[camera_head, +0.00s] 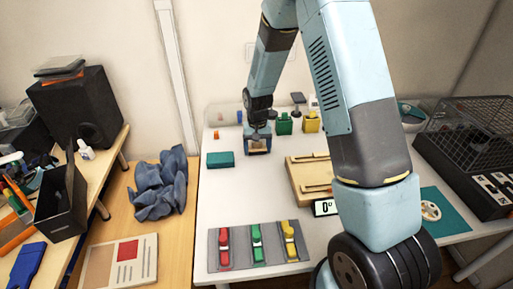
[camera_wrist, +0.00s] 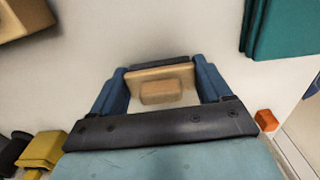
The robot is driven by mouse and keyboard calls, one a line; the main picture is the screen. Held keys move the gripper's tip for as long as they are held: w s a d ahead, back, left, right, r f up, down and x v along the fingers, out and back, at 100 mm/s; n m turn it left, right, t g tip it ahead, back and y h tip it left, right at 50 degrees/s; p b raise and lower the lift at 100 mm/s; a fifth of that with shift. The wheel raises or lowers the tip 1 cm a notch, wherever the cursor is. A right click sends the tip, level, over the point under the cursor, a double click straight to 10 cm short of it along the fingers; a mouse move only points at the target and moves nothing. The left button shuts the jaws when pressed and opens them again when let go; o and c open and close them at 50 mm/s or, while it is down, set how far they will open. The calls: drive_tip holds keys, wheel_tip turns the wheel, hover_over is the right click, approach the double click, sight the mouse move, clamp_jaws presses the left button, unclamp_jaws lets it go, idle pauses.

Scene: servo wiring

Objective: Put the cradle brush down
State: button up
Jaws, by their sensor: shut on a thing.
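My gripper (camera_head: 258,149) points down near the back of the white table, left of the wooden tray. Its two blue fingers, seen in the wrist view (camera_wrist: 160,70), are shut on the cradle brush (camera_wrist: 160,93). The brush is a tan plate with a smaller tan block in its middle, and a dark strip runs along its far edge. It spans the gap between the fingers. The brush also shows as a small tan patch between the fingers in the head view (camera_head: 257,149). I cannot tell whether its underside touches the table.
A teal block (camera_head: 221,159) lies left of my gripper. Green (camera_head: 284,124) and yellow (camera_head: 311,122) containers stand to the right behind it. A wooden tray (camera_head: 299,185) lies to the right. A grey mat (camera_head: 239,233) with coloured pieces lies in front. White table between is clear.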

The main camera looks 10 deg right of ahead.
sight(258, 143)
drive_tip(key=o, duration=1)
drive_tip(key=shift+c, duration=0.2)
wheel_tip(258, 143, up, 12)
drive_tip(key=r, duration=0.1)
drive_tip(key=s+d+r+t, duration=0.1)
drive_tip(key=s+d+r, duration=0.35)
drive_tip(key=r, duration=0.35)
drive_tip(key=s+d+r+t, duration=0.1)
drive_tip(key=s+d+r, duration=0.2)
drive_tip(key=s+r, duration=0.4)
drive_tip(key=s+d+r+t, duration=0.1)
drive_tip(key=s+d+r, duration=0.2)
drive_tip(key=s, duration=0.6)
drive_tip(key=s+d+r+t, duration=0.2)
drive_tip(key=s+r, duration=0.3)
drive_tip(key=s, duration=0.5)
drive_tip(key=shift+d+t, duration=0.3)
drive_tip(key=shift+d, duration=0.3)
